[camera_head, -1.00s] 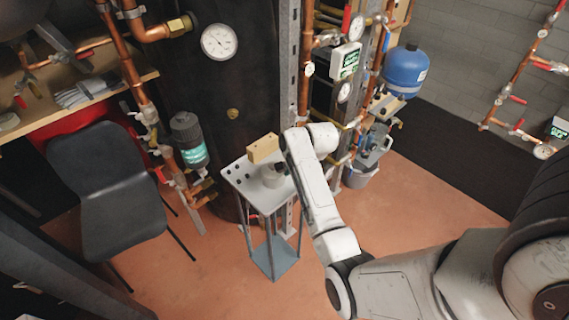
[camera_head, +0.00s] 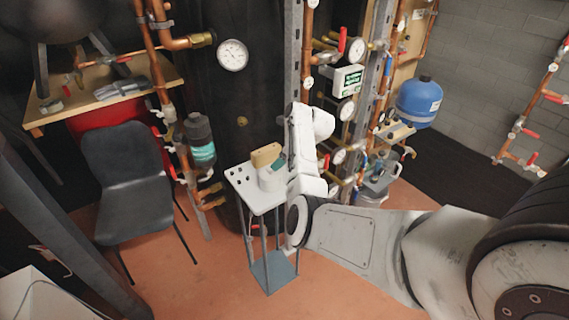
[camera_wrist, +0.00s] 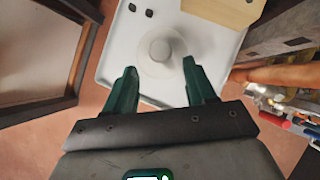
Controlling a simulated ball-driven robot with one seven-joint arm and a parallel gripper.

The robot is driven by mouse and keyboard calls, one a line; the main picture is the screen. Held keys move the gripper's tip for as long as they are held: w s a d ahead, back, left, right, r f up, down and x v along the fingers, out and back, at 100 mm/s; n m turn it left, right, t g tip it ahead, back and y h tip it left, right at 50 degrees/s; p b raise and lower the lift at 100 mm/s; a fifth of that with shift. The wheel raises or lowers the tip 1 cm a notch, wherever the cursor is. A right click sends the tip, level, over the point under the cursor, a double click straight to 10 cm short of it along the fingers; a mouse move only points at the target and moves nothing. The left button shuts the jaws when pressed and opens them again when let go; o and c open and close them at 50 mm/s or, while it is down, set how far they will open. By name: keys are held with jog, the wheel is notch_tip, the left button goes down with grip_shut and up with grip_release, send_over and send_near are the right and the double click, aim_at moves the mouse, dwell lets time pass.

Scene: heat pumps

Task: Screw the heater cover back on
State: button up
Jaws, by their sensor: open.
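A white round piece with a raised central knob (camera_wrist: 161,49) lies on the white top of a small stand (camera_wrist: 123,50); it looks like the heater cover. In the head view the round piece (camera_head: 268,181) shows on the stand top (camera_head: 258,202), partly hidden by my arm. My gripper (camera_wrist: 160,76) is open and empty, pointing down at the stand, with its two green fingers either side of the round piece's near part. I cannot tell whether they touch it. A dark tank (camera_head: 240,80) stands behind, with a small brass fitting (camera_head: 242,121) on its front.
A wooden block (camera_head: 265,154) sits on the stand beside the round piece; it also shows in the wrist view (camera_wrist: 222,10). A black chair (camera_head: 128,170) and copper pipes (camera_head: 160,85) are left. Pipes, valves and a blue vessel (camera_head: 418,102) are right.

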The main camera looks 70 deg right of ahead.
jog(key=shift+b+x, duration=1.05)
jog(key=shift+x, duration=0.15)
jog(key=shift+b+x, duration=1)
jog(key=shift+x, duration=0.6)
grip_shut()
jog(key=shift+r+p, duration=3.05)
jog(key=shift+p, duration=0.05)
jog(key=shift+f, duration=0.1)
